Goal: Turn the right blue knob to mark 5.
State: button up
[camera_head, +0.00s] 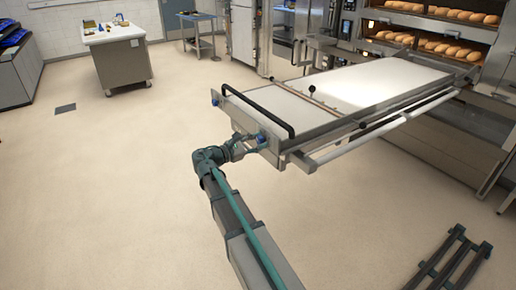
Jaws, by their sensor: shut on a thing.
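The right blue knob (261,137) is on the front end panel of the long loader table, below the black handle bar. My gripper (254,142) is at this knob and shut on it, reaching in from the lower left. The fingers are small here and partly merge with the knob. The marks around the knob and its pointer are too small to read. A second, left blue knob (215,98) is at the far left end of the same panel, apart from my gripper.
The loader table (390,75) extends back to deck ovens with bread loaves (455,50). A black handle bar (258,112) runs above the knobs. A dark slatted rack (450,262) lies at lower right. A white-topped cart (113,35) stands far left. The left floor is clear.

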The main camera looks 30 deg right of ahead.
jog(key=m+b, duration=0.3)
jog(key=shift+f+m, duration=0.25)
jog(key=shift+m, duration=0.15)
jog(key=m+b, duration=0.4)
jog(key=b, duration=0.1)
jog(key=shift+m, duration=0.3)
jog(key=m+b, duration=0.7)
jog(key=shift+w, duration=0.1)
jog(key=m+b, duration=0.4)
jog(key=b, duration=0.1)
jog(key=shift+m, duration=0.4)
jog(key=m+b, duration=0.3)
jog(key=b, duration=0.1)
jog(key=shift+m, duration=0.3)
jog(key=m+b, duration=0.3)
jog(key=shift+r+b, duration=0.1)
jog(key=shift+b, duration=0.25)
jog(key=shift+r+m+b, duration=0.15)
jog(key=shift+m+b, duration=0.95)
jog(key=shift+m, duration=0.3)
jog(key=shift+r, duration=0.1)
